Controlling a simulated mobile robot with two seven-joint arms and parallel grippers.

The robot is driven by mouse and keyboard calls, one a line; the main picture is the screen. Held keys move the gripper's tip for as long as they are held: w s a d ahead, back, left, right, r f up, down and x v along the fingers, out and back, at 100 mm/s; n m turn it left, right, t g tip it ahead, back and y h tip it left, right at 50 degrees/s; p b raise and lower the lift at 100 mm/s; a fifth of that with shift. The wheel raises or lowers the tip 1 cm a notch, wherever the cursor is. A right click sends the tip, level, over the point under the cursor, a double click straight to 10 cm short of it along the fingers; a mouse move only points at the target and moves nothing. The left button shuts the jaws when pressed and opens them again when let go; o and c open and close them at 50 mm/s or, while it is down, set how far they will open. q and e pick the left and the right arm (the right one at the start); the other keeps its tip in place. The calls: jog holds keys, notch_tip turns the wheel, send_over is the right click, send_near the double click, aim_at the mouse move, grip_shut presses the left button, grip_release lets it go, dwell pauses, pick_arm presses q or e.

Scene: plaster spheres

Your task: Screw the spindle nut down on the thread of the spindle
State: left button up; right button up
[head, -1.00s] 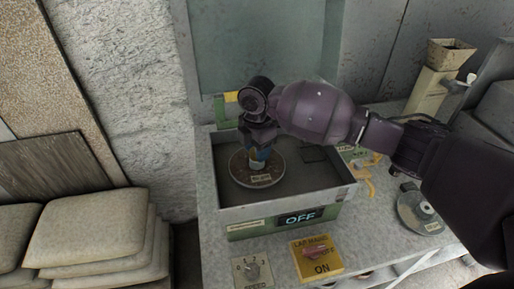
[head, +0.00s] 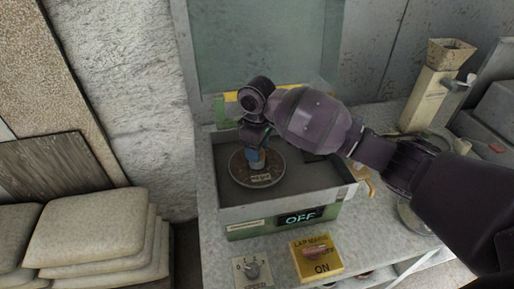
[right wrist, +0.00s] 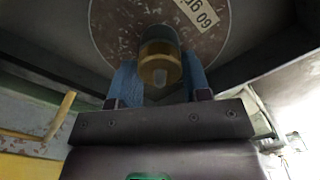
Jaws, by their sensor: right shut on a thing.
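My right gripper (head: 257,162) reaches down into the grey lap basin, its blue fingers above the middle of the round lap disc (head: 243,175). In the right wrist view the blue fingers (right wrist: 158,84) are shut on the brass spindle nut (right wrist: 159,65), one on each side. The thread and how far down the nut sits are hidden. My left gripper is not in view.
The basin (head: 225,199) has raised walls around the disc, with a display (head: 300,216) reading OFF on its front. Another disc (head: 412,216) lies right, partly behind my arm. A hopper (head: 452,52) stands at the back right.

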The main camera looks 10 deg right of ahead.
jog(key=shift+m, duration=0.5)
jog(key=o, duration=1.1)
jog(key=c, duration=0.3)
